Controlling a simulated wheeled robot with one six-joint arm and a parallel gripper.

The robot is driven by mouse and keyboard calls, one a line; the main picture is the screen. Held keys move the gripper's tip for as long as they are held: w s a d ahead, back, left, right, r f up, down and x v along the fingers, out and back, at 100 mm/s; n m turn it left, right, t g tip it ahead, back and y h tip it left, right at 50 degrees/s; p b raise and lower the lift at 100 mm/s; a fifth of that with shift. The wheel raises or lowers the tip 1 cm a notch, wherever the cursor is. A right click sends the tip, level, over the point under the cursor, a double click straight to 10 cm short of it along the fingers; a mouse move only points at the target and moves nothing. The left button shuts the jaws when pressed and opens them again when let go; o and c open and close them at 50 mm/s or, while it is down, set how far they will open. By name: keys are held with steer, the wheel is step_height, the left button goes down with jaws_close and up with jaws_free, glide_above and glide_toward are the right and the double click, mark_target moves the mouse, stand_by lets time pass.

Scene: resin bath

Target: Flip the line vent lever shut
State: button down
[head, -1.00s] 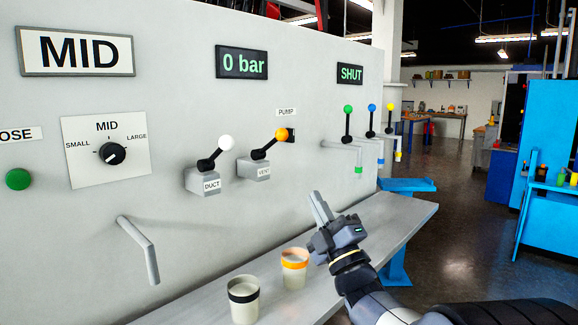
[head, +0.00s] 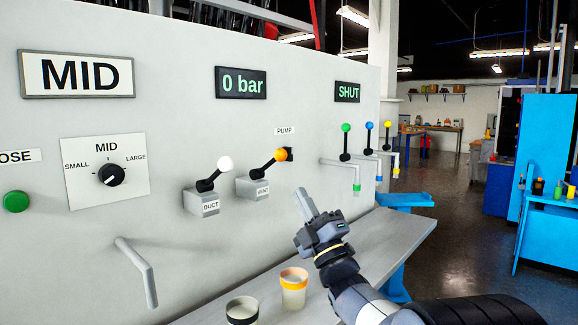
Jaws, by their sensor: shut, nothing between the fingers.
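The vent lever (head: 269,164) has a black arm with an orange ball knob (head: 281,155) and rises up and to the right from a grey box labelled VENT (head: 262,190). A black display (head: 348,92) farther right reads SHUT, and another display (head: 241,83) reads 0 bar. My gripper (head: 303,196) is shut and empty. In the picture its fingertips are below and to the right of the orange knob, apart from it. The gap in depth is hard to tell.
A white-knobbed DUCT lever (head: 214,176) stands just left of the vent lever. Green, blue and yellow-knobbed valve levers (head: 345,143) are to the right. Two cups, one orange-banded (head: 293,289) and one black-banded (head: 242,311), stand on the grey shelf (head: 391,234). A bent spout (head: 139,269) juts out at left.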

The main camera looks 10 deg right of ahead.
mark_target(284, 160)
steer(key=p+x, duration=0.2)
steer(key=x, duration=0.6)
